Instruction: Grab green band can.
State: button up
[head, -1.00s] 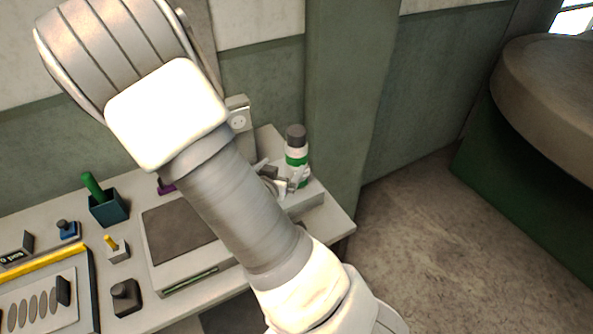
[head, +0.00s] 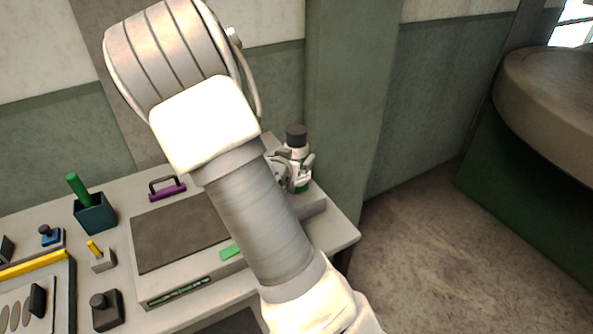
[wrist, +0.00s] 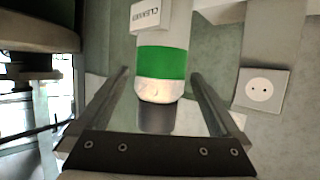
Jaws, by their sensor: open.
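The green band can (head: 297,152) stands upright at the right end of the workbench, white with a dark cap. In the head view my gripper (head: 296,173) is at its middle and hides most of the green band. In the wrist view the can (wrist: 162,62) appears upside down, with its green band, a white shoulder and the grey cap towards me. My open gripper (wrist: 160,74) has one finger on each side of the can, with visible gaps to both.
A wall socket (wrist: 262,90) is near the can. A purple-handled tool (head: 167,190), a teal cup (head: 95,215) with a green stick and a box with a dark top (head: 175,235) are on the bench (head: 343,237). A green wall column (head: 345,90) rises behind.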

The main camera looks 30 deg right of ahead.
jog(key=shift+w+d+f+b, duration=0.5)
jog(key=shift+w+d+f, duration=0.2)
jog(key=shift+d+f, duration=0.15)
jog(key=shift+w+d+f, duration=0.1)
jog(key=shift+w+d, duration=0.2)
jog(key=shift+w, duration=0.05)
grip_shut()
